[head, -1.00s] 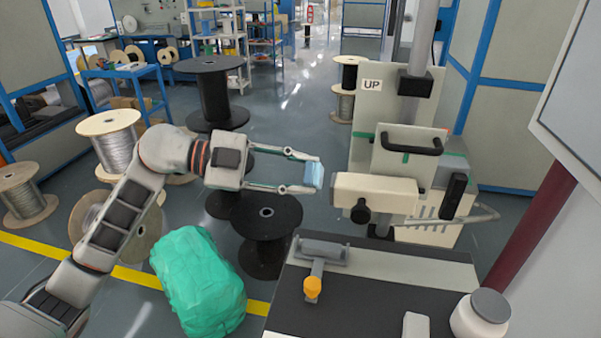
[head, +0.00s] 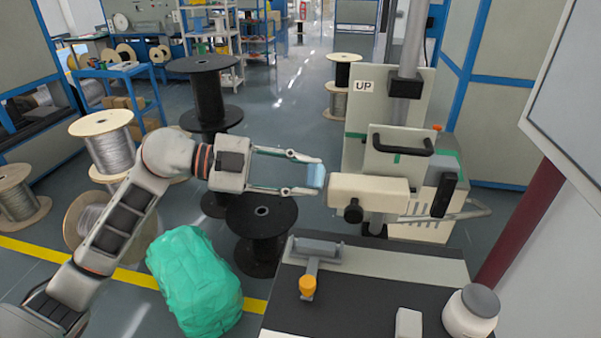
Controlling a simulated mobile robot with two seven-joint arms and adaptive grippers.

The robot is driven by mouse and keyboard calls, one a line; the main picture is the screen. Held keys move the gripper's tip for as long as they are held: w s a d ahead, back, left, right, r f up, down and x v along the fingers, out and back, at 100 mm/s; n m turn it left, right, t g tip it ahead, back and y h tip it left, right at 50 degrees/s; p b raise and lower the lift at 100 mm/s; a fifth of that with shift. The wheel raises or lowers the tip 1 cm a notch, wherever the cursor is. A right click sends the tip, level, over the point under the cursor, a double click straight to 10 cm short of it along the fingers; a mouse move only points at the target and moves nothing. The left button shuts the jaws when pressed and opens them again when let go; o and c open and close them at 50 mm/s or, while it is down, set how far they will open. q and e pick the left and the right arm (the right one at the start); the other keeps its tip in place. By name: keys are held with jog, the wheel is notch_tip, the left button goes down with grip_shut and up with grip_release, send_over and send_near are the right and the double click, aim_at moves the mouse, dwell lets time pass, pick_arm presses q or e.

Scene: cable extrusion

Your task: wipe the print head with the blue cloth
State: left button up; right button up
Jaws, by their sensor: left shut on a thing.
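My left gripper (head: 315,176) is shut on the blue cloth (head: 316,177), a small light-blue block between its fingertips. The print head (head: 368,191) is the cream horizontal block with a black knob, on the machine marked "UP". The cloth is just left of the print head's left end, at about its height. They look very close; I cannot tell whether they touch. My right gripper is not in view.
A dark bench (head: 350,300) with a grey holder and orange knob (head: 307,285) lies below the print head. A white jar (head: 471,311) stands at its right. A green bag (head: 195,280) and black spools (head: 262,228) are on the floor.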

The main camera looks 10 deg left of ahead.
pick_arm(q)
jog(key=shift+f, duration=2)
notch_tip(320, 180, up, 4)
jog(key=p, duration=0.5)
jog(key=shift+d, duration=0.15)
jog(key=a, duration=0.6)
jog(key=shift+a+f, duration=0.1)
jog(key=shift+a, duration=1.4)
